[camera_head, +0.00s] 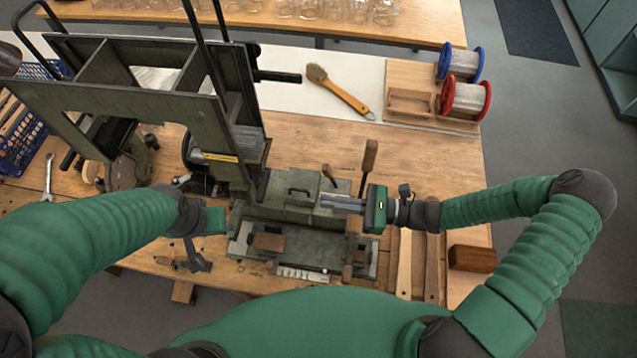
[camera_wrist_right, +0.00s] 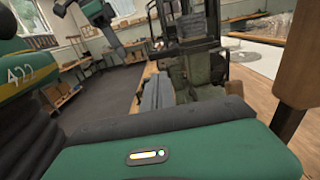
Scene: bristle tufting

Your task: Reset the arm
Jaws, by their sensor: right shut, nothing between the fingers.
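My right gripper (camera_head: 322,203) is shut and empty in the head view. It points left, in front of the grey-green tufting machine (camera_head: 290,190) or just above its body. In the right wrist view the machine (camera_wrist_right: 195,75) stands beyond my green gripper housing. My left arm comes in from the left, and its green gripper (camera_head: 210,222) is beside the machine's left side. The left fingers are too unclear to tell open from shut. A wooden handle (camera_head: 369,156) stands upright just behind my right gripper.
A brush (camera_head: 338,90) lies on the white surface behind. A blue-rimmed spool (camera_head: 459,65) and a red-rimmed spool (camera_head: 465,97) are at the back right. A brown block (camera_head: 472,258) lies right of the wooden strips (camera_head: 404,265). A blue crate (camera_head: 25,135) is at the left.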

